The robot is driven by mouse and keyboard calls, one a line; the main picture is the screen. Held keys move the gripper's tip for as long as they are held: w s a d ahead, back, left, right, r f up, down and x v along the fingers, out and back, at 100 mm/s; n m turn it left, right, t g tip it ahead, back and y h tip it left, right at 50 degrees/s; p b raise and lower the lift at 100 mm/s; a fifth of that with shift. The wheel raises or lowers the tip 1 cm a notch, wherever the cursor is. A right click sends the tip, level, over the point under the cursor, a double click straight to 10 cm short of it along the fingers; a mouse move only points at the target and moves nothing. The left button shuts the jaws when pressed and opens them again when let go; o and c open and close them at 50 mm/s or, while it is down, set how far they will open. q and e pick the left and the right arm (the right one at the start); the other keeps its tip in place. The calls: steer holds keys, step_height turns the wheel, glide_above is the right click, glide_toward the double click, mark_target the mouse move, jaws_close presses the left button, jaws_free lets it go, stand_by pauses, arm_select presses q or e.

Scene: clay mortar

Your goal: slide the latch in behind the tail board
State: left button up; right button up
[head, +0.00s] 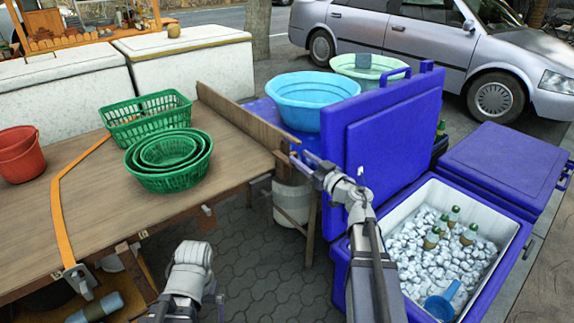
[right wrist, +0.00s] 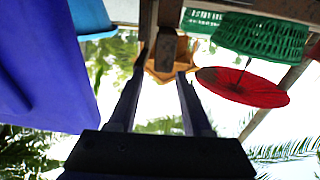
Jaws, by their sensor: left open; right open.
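The tail board (head: 240,118) is a long brown plank standing on edge along the right end of the wooden table. A small brown wooden piece (head: 283,158), seemingly the latch, is at its near end; it also shows as a brown bar (right wrist: 168,47) in the right wrist view. My right gripper (head: 298,158) is open beside this piece, its fingertips (right wrist: 162,62) apart on either side of the bar in the picture. I cannot tell if they touch it. My left gripper (head: 214,298) is low before the table, open, apart from the board. The space behind the board is partly hidden.
Green baskets (head: 168,180) and a red bucket (head: 18,155) stand on the table (head: 120,215). A blue cooler's raised lid (head: 385,130) rises close right of my right gripper. A blue basin (head: 312,92) lies beyond the board. A pale bucket (head: 291,202) stands below.

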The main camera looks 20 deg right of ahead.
mark_target(287, 159)
steer(key=shift+y, duration=0.3)
steer(key=shift+f+x, duration=0.25)
steer(key=shift+x, duration=1)
steer(key=shift+f+x, duration=0.2)
steer(key=shift+x, duration=1)
steer(key=shift+f+x, duration=0.25)
steer(key=shift+x, duration=1)
steer(key=shift+s+a, duration=0.1)
jaws_close()
